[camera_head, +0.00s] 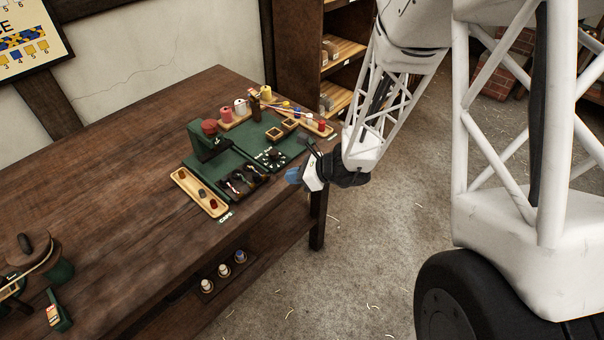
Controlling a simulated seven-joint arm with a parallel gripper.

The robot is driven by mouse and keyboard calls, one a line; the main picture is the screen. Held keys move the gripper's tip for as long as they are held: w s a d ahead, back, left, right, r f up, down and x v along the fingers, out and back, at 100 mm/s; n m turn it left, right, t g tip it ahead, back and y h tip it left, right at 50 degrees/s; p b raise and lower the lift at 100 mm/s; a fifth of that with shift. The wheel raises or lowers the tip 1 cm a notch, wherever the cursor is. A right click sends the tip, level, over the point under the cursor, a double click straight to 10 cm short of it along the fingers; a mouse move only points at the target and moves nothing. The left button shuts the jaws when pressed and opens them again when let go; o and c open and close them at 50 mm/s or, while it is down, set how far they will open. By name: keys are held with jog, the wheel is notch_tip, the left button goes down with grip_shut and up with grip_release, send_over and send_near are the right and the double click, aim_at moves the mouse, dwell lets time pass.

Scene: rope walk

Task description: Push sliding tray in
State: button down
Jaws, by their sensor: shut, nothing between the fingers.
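A dark shallow tray (262,183) sticks out at the front of the green work base on the wooden bench, with dark strands lying in it. It looks like the sliding tray, drawn out toward the bench's front edge. My gripper (290,175) has blue fingertips, held together and empty. It is near the front edge of the bench, to the right of the tray in the picture. A small gap shows between fingertips and tray; I cannot tell their exact distance in depth.
A wooden tray (187,178) of small caps lies left of the dark tray. A green stand (203,146) with a red knob, spools (240,107) and small wooden boxes (273,134) stand behind. The bench's middle is bare.

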aim_at(246, 167)
jog(key=x, duration=0.6)
jog(key=shift+a+r, duration=0.2)
jog(key=shift+r, duration=0.15)
jog(key=shift+w+a, duration=0.2)
jog(key=shift+a, duration=0.35)
jog(key=shift+w+a, duration=0.25)
jog(key=shift+a, duration=0.3)
jog(key=w+a, duration=0.6)
jog(key=a, duration=0.1)
jog(key=shift+w, duration=0.4)
jog(key=shift+w+a, duration=0.15)
jog(key=shift+w, duration=0.1)
jog(key=shift+w+a+r, duration=0.1)
